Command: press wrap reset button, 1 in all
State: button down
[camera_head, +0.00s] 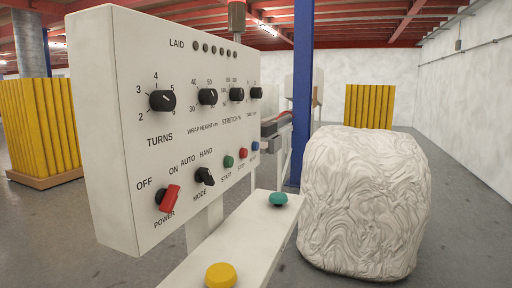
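A white control panel (125,120) stands large at the left, turned at an angle. On its lower right a green button (228,161) labelled START, a red button (243,153) and a small blue button (255,146) sit in a row. The labels under the red and blue ones are too small to read surely, so I cannot confirm which is the wrap reset button. A white ledge (235,238) in front carries a yellow button (220,275) and a teal button (278,199). My gripper is not in view.
The panel also has several black knobs (162,100), a black mode switch (205,176), a red power switch (168,197) and dark indicator lamps (214,50). A wrapped white bale (362,205) stands right of the ledge, near a blue post (302,90). Yellow stacks (40,125) stand behind.

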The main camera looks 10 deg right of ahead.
aim_at(255, 145)
jog(key=i+l, duration=0.1)
jog(key=l, duration=0.7)
jog(key=i+l+u, duration=0.1)
jog(key=l, duration=0.7)
jog(key=i+l, duration=0.15)
jog(key=l, duration=0.25)
jog(key=i+l, duration=0.2)
jog(key=l, duration=0.15)
jog(key=i+l, duration=0.15)
jog(key=l, duration=0.25)
jog(key=i+u, duration=0.05)
